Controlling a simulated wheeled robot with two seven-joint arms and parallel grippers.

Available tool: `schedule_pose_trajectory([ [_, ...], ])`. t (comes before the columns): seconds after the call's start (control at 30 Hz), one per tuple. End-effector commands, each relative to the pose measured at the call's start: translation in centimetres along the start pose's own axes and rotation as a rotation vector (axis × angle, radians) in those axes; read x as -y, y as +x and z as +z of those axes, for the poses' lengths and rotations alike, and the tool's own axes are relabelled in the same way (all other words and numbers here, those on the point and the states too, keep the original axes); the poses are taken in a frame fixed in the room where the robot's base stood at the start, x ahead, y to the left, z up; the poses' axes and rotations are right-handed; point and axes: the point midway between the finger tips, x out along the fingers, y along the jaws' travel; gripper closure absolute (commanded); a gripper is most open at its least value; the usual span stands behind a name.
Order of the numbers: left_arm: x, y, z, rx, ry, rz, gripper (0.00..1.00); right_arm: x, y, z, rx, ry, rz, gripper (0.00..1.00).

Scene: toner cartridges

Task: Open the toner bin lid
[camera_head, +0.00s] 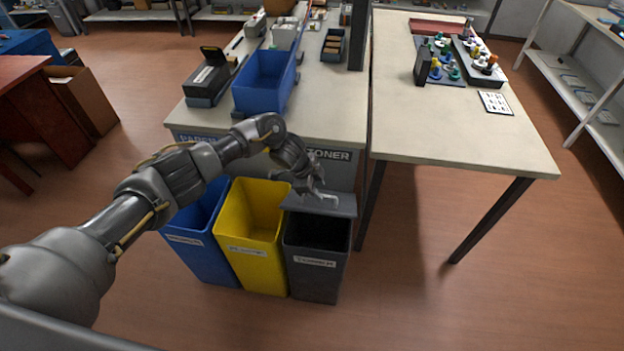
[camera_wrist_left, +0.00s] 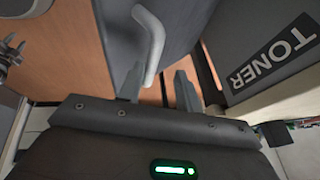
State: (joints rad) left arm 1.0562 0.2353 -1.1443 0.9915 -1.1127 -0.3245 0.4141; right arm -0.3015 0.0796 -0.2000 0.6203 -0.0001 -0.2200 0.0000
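The dark grey toner bin (camera_head: 316,265) stands at the right of the bin row, and its dark inside shows from above. Its grey lid (camera_head: 345,206) is raised at the back of the bin's mouth. A pale bar handle (camera_head: 328,196) is on the lid; it also shows in the left wrist view (camera_wrist_left: 152,35). My left gripper (camera_head: 318,190) is at the lid, beside the handle. In the left wrist view its two fingers (camera_wrist_left: 158,88) are apart, with the handle's lower end near the gap between them. Contact cannot be told. My right gripper is out of view.
A yellow bin (camera_head: 255,250) and a blue bin (camera_head: 198,240) stand to the left. The counter behind carries a TONER sign (camera_wrist_left: 272,52) and a blue crate (camera_head: 263,82). A table (camera_head: 440,140) is at the right. The floor in front is clear.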

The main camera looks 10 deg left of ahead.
Motion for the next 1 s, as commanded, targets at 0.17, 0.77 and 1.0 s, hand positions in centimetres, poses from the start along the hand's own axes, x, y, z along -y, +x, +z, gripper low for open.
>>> schedule_pose_trajectory([
  [0.17,0.2,-3.7,0.0,0.0,0.003,-0.006,0.66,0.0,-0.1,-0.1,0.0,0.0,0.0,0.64],
  [0.77,0.0,-9.4,0.0,0.002,0.0,-0.003,0.66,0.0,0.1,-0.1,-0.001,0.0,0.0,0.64],
  [1.0,0.0,-9.4,0.0,0.002,0.0,-0.003,0.66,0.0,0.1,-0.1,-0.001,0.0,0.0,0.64],
])
